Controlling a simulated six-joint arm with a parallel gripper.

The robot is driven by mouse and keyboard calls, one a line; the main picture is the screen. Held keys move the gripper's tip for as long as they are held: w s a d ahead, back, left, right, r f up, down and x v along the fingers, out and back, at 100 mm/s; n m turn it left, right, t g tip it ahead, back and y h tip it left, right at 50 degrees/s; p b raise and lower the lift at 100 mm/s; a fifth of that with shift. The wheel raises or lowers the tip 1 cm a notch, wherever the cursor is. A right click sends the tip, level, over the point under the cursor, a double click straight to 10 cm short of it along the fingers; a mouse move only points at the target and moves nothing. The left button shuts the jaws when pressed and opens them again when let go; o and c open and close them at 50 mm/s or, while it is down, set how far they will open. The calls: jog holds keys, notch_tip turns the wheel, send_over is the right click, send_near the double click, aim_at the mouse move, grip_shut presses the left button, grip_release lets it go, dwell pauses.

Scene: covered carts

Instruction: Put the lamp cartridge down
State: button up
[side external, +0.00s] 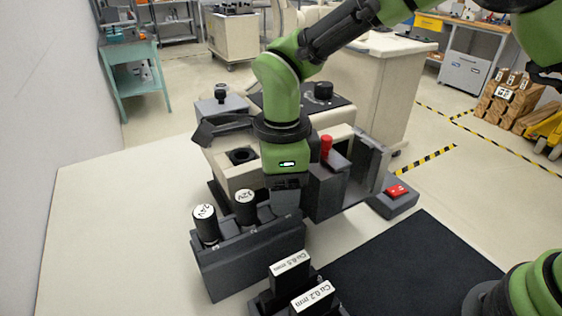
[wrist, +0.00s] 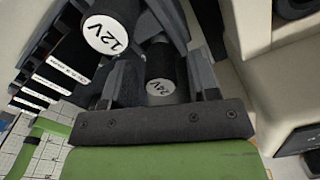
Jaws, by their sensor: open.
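In the side view two black lamp cartridges with white caps, one reading 24V (side external: 205,224) and one apparently 12V (side external: 245,208), stand upright in a dark rack (side external: 235,268). My gripper (side external: 288,208) points down at the rack's right end; its fingertips are hard to see there. In the wrist view my gripper (wrist: 163,80) is open, with a black cartridge (wrist: 160,65) between its fingers. Its white cap seems to read 24V. I cannot tell whether the fingers touch it, or match it to one in the side view. The 12V cartridge (wrist: 105,36) is beside the left finger.
Labelled dark blocks (side external: 290,265) stand in a holder in front of the rack. A beige machine (side external: 238,172) with a round socket and open lid stands behind. A red button box (side external: 397,192) sits right. A black mat (side external: 400,265) is clear.

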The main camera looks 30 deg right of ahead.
notch_tip(320, 180, up, 9)
jog(key=shift+w+f, duration=0.1)
jog(key=shift+d+r, duration=0.2)
jog(key=shift+r, duration=0.1)
jog(key=s+d+r+n+t+y, duration=0.2)
jog(key=s+d+r+n+t, duration=0.2)
jog(key=s+d+r+n, duration=0.6)
jog(key=s+d+n, duration=0.2)
jog(key=d, duration=0.1)
jog(key=shift+d+n+t, duration=0.4)
jog(key=s+n, duration=0.1)
jog(key=s, duration=0.1)
jog(key=s+d+f+n+t, duration=0.1)
jog(key=s+n, duration=0.1)
jog(key=s+d+f+n+t, duration=0.1)
jog(key=n, duration=0.1)
jog(key=shift+s+d, duration=0.2)
jog(key=shift+s, duration=0.2)
jog(key=shift+c, duration=0.9)
jog(key=shift+s+n, duration=0.15)
jog(key=shift+n, duration=0.15)
jog(key=shift+c, duration=0.8)
